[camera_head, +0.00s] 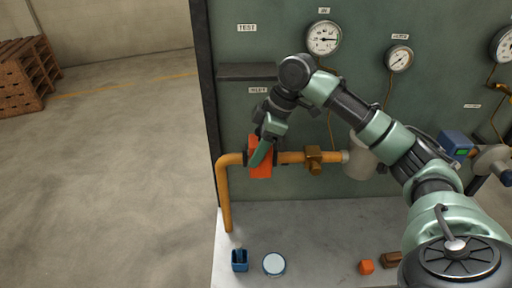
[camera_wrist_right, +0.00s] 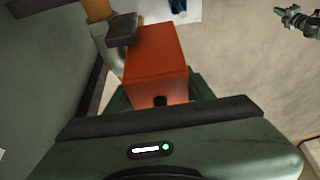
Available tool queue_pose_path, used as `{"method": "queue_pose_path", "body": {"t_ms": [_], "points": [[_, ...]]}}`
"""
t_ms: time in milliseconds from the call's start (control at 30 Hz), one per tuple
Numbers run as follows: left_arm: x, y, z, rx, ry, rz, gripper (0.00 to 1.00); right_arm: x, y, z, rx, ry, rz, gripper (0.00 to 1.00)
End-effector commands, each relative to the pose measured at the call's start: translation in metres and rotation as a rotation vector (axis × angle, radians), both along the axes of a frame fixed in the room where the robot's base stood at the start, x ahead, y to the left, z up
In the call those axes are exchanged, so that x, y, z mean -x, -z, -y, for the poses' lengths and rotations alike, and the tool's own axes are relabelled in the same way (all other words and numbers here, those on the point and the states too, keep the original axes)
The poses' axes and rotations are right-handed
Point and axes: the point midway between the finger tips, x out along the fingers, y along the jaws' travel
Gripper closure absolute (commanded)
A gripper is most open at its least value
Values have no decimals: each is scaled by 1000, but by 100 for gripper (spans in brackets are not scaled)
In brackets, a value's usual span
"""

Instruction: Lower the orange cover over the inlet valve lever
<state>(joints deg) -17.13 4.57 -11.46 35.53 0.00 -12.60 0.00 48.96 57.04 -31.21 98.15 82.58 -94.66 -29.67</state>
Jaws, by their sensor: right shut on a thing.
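The orange cover (camera_head: 261,171) is a box shape at the left end of the yellow pipe (camera_head: 291,157), below the INLET label. My right gripper (camera_head: 263,150) is at the cover and shut on it. In the right wrist view the cover (camera_wrist_right: 157,55) fills the middle, between the green jaws. I cannot make out the inlet valve lever; the cover and gripper block that spot. A small green and dark part at the top right of the right wrist view looks like my left gripper (camera_wrist_right: 293,18); its jaws are too small to read.
The green panel (camera_head: 230,120) stands behind, with gauges (camera_head: 324,38) and a dark shelf (camera_head: 246,72). The floor at left is clear up to wooden crates (camera_head: 22,82).

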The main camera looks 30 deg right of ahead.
Motion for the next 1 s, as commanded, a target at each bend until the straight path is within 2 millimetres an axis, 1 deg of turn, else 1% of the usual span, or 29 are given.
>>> {"method": "queue_pose_path", "body": {"t_ms": [367, 400, 467, 500, 833, 933, 1000], "points": [[0, 0, 0, 0, 0, 0, 100, 0, 0, 0, -1, 0, 1, 97], [0, 0, 0, 0, 0, 0, 100, 0, 0, 0, -1, 0, 1, 42], [0, 0, 0, 0, 0, 0, 100, 0, 0, 0, -1, 0, 1, 25], [0, 0, 0, 0, 0, 0, 100, 0, 0, 0, 0, 0, 0, 22], [0, 1, 0, 0, 0, 0, 100, 0, -1, 1, 0, 0, 0, 22], [0, 6, 0, 0, 0, 0, 100, 2, -10, 4, 0, 1, 2, 22], [0, 10, 0, 0, 0, 0, 100, 4, -19, 8, 1, 1, 3, 22]]}}
